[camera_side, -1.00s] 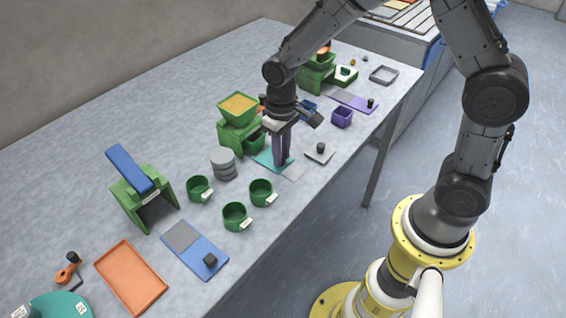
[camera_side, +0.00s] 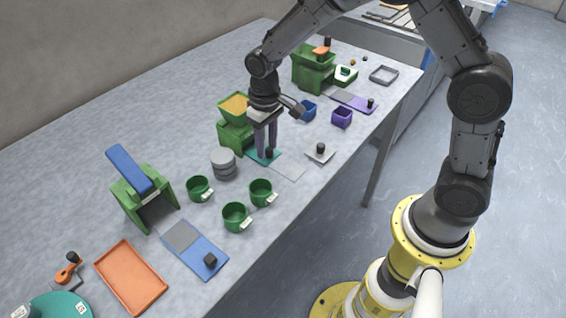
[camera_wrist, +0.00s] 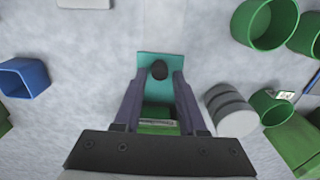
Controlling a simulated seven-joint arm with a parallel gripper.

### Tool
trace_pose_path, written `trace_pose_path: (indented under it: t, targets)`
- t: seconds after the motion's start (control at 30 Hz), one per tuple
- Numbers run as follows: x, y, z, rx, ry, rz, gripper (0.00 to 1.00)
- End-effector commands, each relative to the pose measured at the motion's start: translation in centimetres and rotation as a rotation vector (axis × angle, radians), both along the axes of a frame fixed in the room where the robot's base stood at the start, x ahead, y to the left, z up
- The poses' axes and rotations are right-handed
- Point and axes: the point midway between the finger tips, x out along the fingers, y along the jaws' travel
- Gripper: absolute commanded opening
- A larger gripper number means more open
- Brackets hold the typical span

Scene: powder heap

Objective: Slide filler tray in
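The teal filler tray (camera_side: 257,160) lies flat on the table, its inner end against the green filler (camera_side: 232,137) with the tan-filled hopper on top. My gripper (camera_side: 266,155) points down at the tray, fingertips low by the knob. The fingers are apart. Whether one touches the knob I cannot tell. The tray's inner part is hidden by the filler and fingers.
Grey stacked discs (camera_side: 223,163) stand close left of the tray. Several green cups (camera_side: 236,217) stand nearer the front. A blue cup (camera_side: 308,110) and a grey plate with a knob (camera_side: 320,156) are to the right. A pale grey strip (camera_side: 287,170) in front of the tray is bare.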

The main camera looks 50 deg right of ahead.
Motion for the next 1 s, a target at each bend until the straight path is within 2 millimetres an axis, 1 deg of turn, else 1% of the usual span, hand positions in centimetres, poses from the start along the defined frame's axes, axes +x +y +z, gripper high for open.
trace_pose_path:
  t: [0.37,1.0]
  targets:
    - [-0.3,0.0,0.1,-0.001,0.008,0.000,0.50]
    - [-0.3,0.0,5.7,-0.001,0.009,0.000,0.50]
